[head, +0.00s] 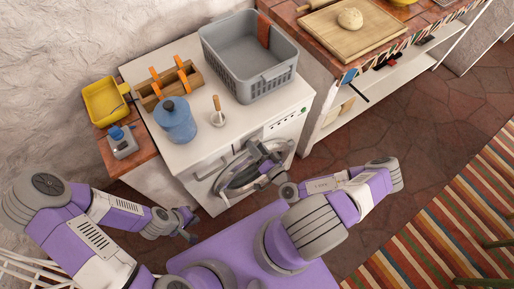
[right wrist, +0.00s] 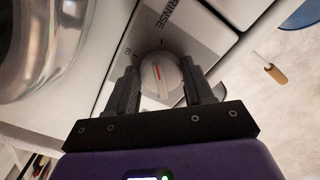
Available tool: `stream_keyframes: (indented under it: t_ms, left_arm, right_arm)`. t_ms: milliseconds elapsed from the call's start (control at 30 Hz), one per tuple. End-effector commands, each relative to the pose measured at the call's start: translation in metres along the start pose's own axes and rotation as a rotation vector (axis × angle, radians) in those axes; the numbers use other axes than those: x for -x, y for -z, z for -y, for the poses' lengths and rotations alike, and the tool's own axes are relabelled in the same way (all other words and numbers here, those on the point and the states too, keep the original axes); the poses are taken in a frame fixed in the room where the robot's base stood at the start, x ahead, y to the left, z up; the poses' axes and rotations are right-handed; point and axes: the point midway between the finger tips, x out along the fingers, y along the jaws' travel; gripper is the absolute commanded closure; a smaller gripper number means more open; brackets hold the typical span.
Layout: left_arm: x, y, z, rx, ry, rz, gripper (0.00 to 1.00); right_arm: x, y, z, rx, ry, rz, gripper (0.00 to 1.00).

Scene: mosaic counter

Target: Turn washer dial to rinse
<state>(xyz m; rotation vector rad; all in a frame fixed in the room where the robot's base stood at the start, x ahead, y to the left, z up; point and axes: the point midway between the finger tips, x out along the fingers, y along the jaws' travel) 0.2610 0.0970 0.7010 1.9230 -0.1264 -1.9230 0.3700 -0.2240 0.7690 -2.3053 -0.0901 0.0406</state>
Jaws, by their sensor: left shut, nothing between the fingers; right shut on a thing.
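The white washer (head: 255,117) stands against the wall, with its round door (head: 238,180) on the front and a control panel above. In the right wrist view the round grey dial (right wrist: 160,82) has a reddish pointer line, roughly upright in the picture. The word RINSE (right wrist: 171,16) is printed on the panel beyond the dial. My right gripper (right wrist: 162,88) is shut on the dial, one finger on each side. In the head view my right gripper (head: 262,152) is at the washer front and hides the dial. My left gripper (head: 188,228) is shut and empty, low in front of the washer.
A yellow tray (head: 104,101) lies left. A counter (head: 318,45) stands right; the floor there is clear.

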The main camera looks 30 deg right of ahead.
Motion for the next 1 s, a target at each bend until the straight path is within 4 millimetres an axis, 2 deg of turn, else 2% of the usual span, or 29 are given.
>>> stream_keyframes:
  t_ms: [400, 967, 1000]
  left_arm:
    - [-0.020, 0.001, 0.008, 0.000, 0.000, 0.000, 1.00]
    - [-0.022, 0.001, 0.008, 0.000, 0.000, 0.000, 1.00]
    - [-0.022, 0.001, 0.008, 0.000, 0.000, 0.000, 1.00]
  right_arm:
    - [0.000, -0.001, 0.000, -0.199, 0.000, 0.000, 0.79]
    - [0.000, 0.000, 0.001, -0.230, 0.000, 0.000, 0.79]
    - [0.000, 0.000, 0.001, -0.230, 0.000, 0.000, 0.45]
